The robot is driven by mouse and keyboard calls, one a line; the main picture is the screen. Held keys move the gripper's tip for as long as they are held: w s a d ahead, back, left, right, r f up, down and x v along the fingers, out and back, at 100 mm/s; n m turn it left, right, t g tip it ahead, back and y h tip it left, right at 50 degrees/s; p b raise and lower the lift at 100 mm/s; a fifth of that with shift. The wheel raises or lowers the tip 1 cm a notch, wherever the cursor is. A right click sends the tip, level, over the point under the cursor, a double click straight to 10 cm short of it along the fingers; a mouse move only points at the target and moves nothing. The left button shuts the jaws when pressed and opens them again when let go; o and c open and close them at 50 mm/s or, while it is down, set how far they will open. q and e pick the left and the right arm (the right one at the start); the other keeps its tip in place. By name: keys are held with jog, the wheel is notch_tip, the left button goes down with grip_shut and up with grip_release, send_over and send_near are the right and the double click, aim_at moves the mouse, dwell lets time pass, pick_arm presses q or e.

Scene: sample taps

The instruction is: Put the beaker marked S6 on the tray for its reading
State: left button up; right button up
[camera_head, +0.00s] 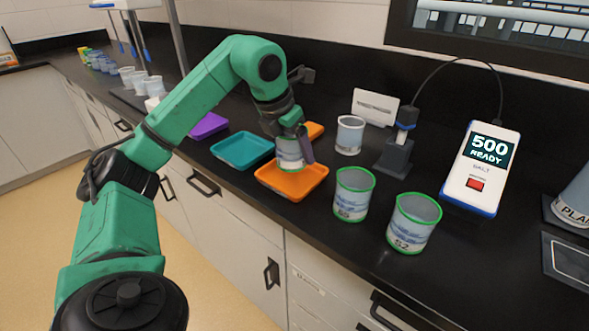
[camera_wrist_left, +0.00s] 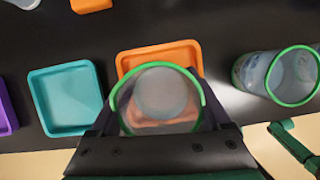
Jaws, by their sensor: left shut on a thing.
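My left gripper (camera_head: 291,138) is shut on a green-rimmed beaker (camera_head: 288,157) with a blue and white band. The beaker is upright over the orange tray (camera_head: 301,190); I cannot tell if its base touches the tray. Its mark is hidden or unreadable. In the left wrist view the held beaker's green rim (camera_wrist_left: 116,95) overlaps the orange tray (camera_wrist_left: 150,53). Two more green-rimmed beakers stand to the right of the tray: one with a small unclear mark (camera_head: 352,196), and one marked S2 (camera_head: 412,225). My right gripper is not in view.
A teal tray (camera_head: 241,150) and a purple tray (camera_head: 209,126) lie left of the orange one. An orange object (camera_head: 315,131) and a clear beaker (camera_head: 350,135) stand behind. A probe stand (camera_head: 395,157) and a meter reading 500 READY (camera_head: 483,170) are at right.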

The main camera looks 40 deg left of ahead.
aim_at(295, 160)
pick_arm(q)
notch_tip(295, 160, down, 3)
jog(key=shift+f+b, duration=0.15)
jog(key=shift+b, duration=0.3)
jog(key=shift+f, duration=0.2)
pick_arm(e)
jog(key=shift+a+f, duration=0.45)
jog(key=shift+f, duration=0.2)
pick_arm(q)
jog(key=o, duration=1.3)
jog(key=shift+f, duration=0.1)
jog(key=shift+r, duration=0.3)
jog(key=p+v, duration=0.2)
jog(key=v, duration=0.9)
jog(key=shift+s+d+r+p, duration=0.1)
jog(key=shift+s+r+p, duration=0.05)
jog(key=shift+r+p, duration=0.2)
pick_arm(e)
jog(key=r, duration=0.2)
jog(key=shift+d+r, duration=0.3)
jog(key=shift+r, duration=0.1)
